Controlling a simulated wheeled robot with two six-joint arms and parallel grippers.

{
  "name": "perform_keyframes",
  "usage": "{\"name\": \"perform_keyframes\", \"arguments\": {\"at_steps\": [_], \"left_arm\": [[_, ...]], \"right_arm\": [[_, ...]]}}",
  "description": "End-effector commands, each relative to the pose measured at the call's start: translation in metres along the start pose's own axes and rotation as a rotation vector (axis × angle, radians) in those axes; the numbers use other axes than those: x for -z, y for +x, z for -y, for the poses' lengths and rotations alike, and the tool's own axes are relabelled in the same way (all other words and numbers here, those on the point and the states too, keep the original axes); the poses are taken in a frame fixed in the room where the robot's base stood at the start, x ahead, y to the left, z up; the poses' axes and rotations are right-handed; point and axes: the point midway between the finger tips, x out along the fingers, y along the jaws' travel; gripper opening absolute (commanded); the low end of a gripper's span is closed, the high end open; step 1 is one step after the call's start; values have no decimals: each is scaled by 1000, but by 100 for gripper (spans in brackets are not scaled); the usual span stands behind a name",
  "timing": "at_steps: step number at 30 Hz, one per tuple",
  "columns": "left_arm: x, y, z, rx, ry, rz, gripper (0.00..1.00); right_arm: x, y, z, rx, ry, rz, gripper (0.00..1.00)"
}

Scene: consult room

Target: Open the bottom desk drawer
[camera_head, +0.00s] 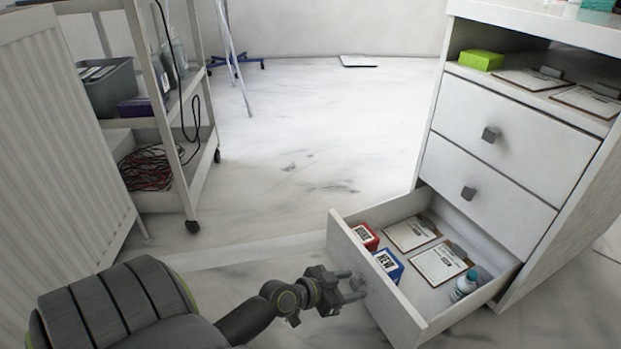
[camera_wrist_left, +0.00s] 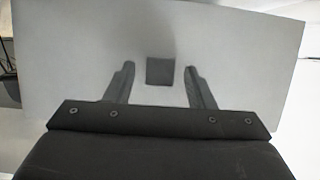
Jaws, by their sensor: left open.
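The white desk (camera_head: 554,205) stands at the right in the head view. Its bottom drawer (camera_head: 436,323) is pulled far out, and its inside shows. In the drawer lie a red box (camera_head: 365,237), a blue box (camera_head: 388,265), two clipboards (camera_head: 411,233) and a small white bottle with a teal cap (camera_head: 463,286). My left gripper (camera_head: 354,286) is just in front of the drawer front. In the left wrist view the open fingers (camera_wrist_left: 160,80) stand on either side of the square grey handle (camera_wrist_left: 160,71), with gaps between. My right gripper does not show.
Two closed drawers (camera_head: 505,143) sit above the open one, under a shelf with a green box (camera_head: 481,60) and clipboards. A white wheeled cart (camera_head: 165,130) with a bin and cables stands at the left, beside a ribbed white panel (camera_head: 52,150). The middle floor is clear.

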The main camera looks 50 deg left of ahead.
Motion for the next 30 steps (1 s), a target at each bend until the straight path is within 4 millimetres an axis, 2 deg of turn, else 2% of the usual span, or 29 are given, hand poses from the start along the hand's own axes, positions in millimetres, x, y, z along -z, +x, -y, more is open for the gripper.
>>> {"name": "perform_keyframes", "arguments": {"at_steps": [5,9,21,30], "left_arm": [[1,-26,0,1,2,4,49],[1,-58,0,1,2,5,49],[-1,-140,0,-1,3,5,49],[-1,-169,0,-1,1,2,49]], "right_arm": [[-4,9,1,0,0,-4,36],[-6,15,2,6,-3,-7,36],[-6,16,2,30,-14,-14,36],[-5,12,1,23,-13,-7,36]]}}
